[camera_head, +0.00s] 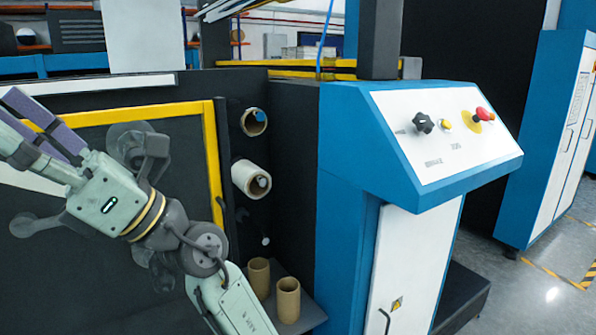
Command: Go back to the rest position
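My gripper (22,132) is at the left edge, in front of the machine's dark side panel. Its purple-padded fingers point to the upper left, and part of them is cut off by the frame. The gap between the fingers cannot be made out, and no roll shows in them. My arm comes up from the bottom edge. A white roll (248,179) sits on the middle spindle, with a brown cardboard tube (250,121) on the one above. Two brown tubes stand upright on a small dark shelf: a rear one (259,277) and a front one (288,302).
A lower spindle (265,240) is bare. A yellow frame (211,165) borders the side panel behind my arm. A blue and white control console (440,130) with a black knob and a red button juts out on the right. Clear grey floor (535,290) lies beyond it.

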